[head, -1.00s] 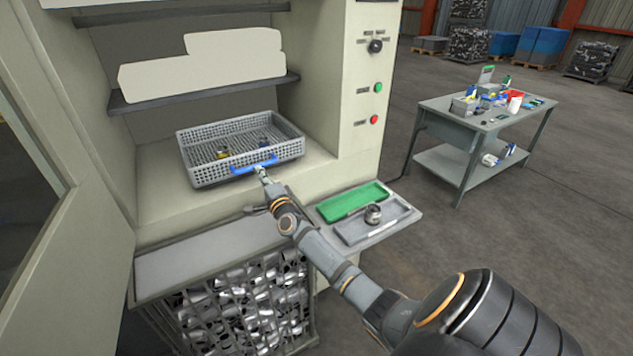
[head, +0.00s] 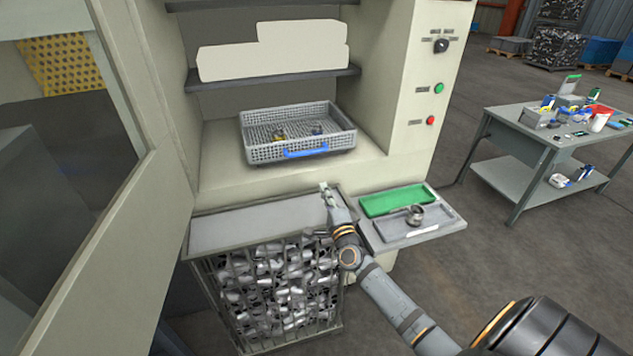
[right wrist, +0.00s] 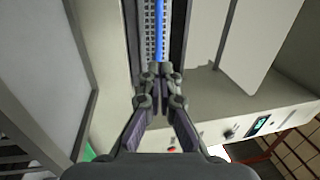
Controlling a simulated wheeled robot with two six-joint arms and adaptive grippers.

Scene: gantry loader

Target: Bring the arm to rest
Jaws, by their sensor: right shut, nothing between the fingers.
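My right gripper (head: 324,188) is shut and empty, in front of and below the grey mesh basket (head: 252,152). The basket sits on the machine's chamber floor and holds a few small parts. Its blue handle (head: 306,153) faces me, and a gap shows between it and my fingertips. In the right wrist view, my closed fingers (right wrist: 160,72) point toward the blue handle (right wrist: 160,30). My left gripper is out of view.
A bin of metal parts (head: 275,285) stands below the chamber. A side shelf holds a green tray (head: 395,200) and a grey tray (head: 440,230) with a metal part (head: 415,215). The open door (head: 150,190) stands at left. A workbench (head: 520,125) is at right.

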